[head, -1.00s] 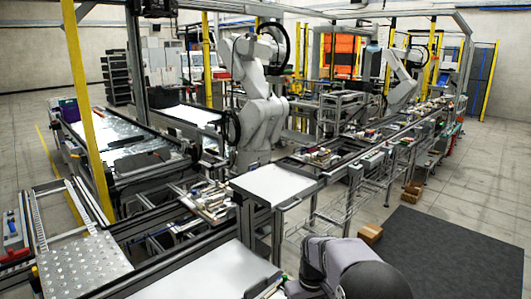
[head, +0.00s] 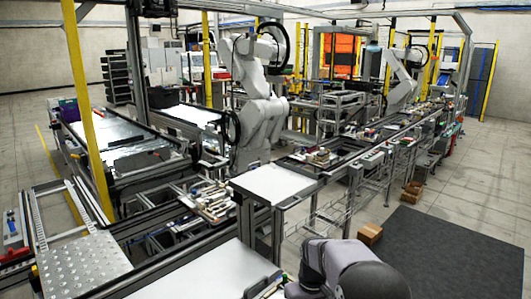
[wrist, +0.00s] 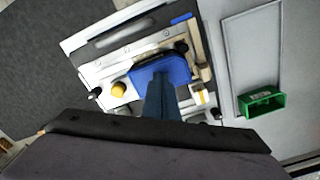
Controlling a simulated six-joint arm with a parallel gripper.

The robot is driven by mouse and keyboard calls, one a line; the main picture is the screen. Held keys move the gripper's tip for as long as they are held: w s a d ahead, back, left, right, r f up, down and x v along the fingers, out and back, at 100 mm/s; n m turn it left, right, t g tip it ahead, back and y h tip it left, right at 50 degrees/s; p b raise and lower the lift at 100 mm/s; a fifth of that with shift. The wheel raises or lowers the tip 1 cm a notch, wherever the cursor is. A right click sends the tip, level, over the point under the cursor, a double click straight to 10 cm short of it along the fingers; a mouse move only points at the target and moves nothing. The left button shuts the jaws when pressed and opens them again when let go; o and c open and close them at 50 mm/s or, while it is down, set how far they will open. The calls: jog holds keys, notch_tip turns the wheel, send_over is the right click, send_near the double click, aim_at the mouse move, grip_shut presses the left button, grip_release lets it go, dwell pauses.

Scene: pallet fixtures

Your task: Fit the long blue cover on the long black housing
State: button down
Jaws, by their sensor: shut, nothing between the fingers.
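In the wrist view, a bright blue part (wrist: 176,66) lies on a light pallet fixture (wrist: 86,42). I take it for the blue cover, partly hidden behind my fingers. A long dark bar (wrist: 122,29) runs along the fixture's upper edge; it may be the black housing, but I cannot be sure. My gripper (wrist: 158,82) is shut and empty, its fingertips over the blue part; whether they touch it I cannot tell. In the head view, my arm hides most of the fixture and my fingers.
On the fixture are a yellow round knob (wrist: 118,89), black knobs and a small blue piece (wrist: 181,18). A green box (wrist: 262,102) stands to the right on a grey surface.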

dwell(0.4)
notch_tip(320, 180, up, 7)
jog(key=p, duration=0.6)
jog(key=shift+w+f, duration=0.1)
dwell(0.5)
